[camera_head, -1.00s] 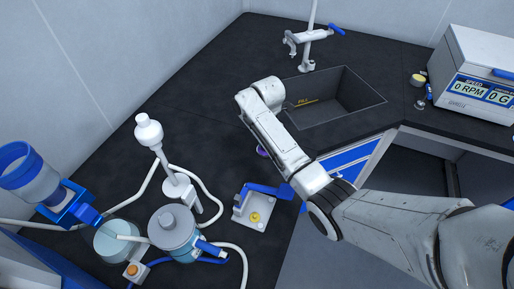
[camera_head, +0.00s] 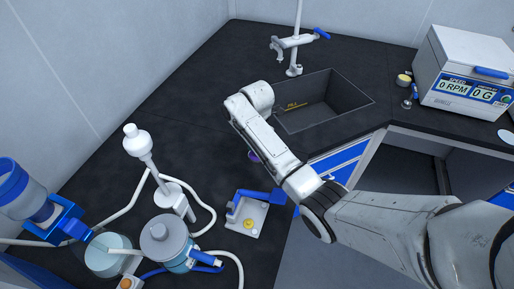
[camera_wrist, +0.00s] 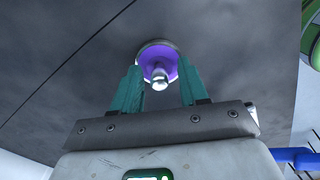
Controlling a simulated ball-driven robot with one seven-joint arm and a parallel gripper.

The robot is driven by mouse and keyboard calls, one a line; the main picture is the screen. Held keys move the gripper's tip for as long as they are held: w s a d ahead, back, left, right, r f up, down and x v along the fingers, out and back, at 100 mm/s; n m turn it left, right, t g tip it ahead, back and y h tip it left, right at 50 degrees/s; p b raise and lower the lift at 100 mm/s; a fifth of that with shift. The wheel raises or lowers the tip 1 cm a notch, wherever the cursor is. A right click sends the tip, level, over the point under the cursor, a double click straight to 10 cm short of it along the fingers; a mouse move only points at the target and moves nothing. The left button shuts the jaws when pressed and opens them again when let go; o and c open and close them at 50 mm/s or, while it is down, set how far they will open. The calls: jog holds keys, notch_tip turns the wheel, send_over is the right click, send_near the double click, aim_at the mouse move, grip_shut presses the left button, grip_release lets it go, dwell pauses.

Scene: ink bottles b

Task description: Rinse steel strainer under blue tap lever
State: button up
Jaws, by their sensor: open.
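The blue tap lever (camera_head: 321,34) sits on the white tap (camera_head: 294,45) behind the black sink (camera_head: 340,90). In the wrist view, a round purple piece with a pale metal rim and a shiny knob (camera_wrist: 159,78), apparently the steel strainer, lies on the dark worktop. A purple edge (camera_head: 254,156) of it shows beside my arm in the head view. My gripper (camera_wrist: 161,82) is open, with its two teal fingers on either side of the knob. Whether they touch it I cannot tell. My arm hides the gripper in the head view.
A white stand with a blue arm and yellow knob (camera_head: 249,223) is close to the purple piece. Hoses and a grey-lidded jar (camera_head: 165,241) crowd the left front. A centrifuge (camera_head: 462,75) stands right. Worktop left of the sink (camera_head: 180,100) is clear.

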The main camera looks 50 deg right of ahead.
notch_tip(320, 180, up, 10)
jog(key=shift+f+p, duration=0.1)
jog(key=shift+p, duration=0.85)
jog(key=shift+r+p, duration=0.8)
jog(key=shift+r, duration=0.2)
jog(key=shift+o, duration=0.3)
